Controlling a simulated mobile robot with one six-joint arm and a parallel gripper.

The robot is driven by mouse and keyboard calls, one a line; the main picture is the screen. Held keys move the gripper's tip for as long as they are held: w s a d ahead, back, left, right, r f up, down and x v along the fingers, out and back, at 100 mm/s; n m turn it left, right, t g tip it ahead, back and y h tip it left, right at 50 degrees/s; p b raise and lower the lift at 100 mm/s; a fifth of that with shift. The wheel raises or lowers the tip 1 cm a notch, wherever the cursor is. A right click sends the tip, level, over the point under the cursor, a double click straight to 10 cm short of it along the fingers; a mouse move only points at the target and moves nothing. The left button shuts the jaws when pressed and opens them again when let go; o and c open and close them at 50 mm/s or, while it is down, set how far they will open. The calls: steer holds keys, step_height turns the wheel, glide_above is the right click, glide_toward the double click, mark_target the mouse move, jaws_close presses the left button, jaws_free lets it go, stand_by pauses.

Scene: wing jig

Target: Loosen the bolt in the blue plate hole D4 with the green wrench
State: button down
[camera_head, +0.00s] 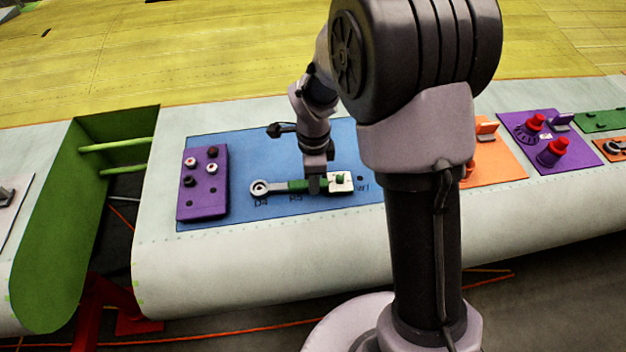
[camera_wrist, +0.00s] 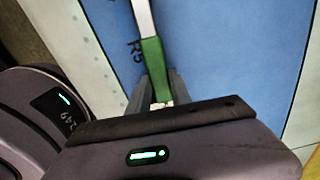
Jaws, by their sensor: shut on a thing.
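The green wrench (camera_head: 297,186) lies level just above or on the blue plate (camera_head: 240,150); its green middle shows in the wrist view (camera_wrist: 152,58). Its ring end (camera_head: 259,188) is at the left, directly over the spot marked D4, so the bolt there is mostly hidden, with a dark centre visible inside the ring. My gripper (camera_head: 316,184) points down and is shut on the wrench's handle; it also shows in the wrist view (camera_wrist: 159,95). I cannot tell whether the ring is fully seated around the bolt.
A purple block (camera_head: 203,205) with several bolts stands on the plate's left part. A white block with a green top (camera_head: 341,181) is at the wrench's right end. An orange panel (camera_head: 500,160) and a purple panel with red knobs (camera_head: 548,140) lie to the right. A green-walled gap (camera_head: 60,220) opens at left.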

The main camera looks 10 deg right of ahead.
steer(key=shift+w+r+n+p, duration=0.15)
steer(key=shift+w+n+p, duration=0.4)
steer(key=shift+w+n, duration=0.55)
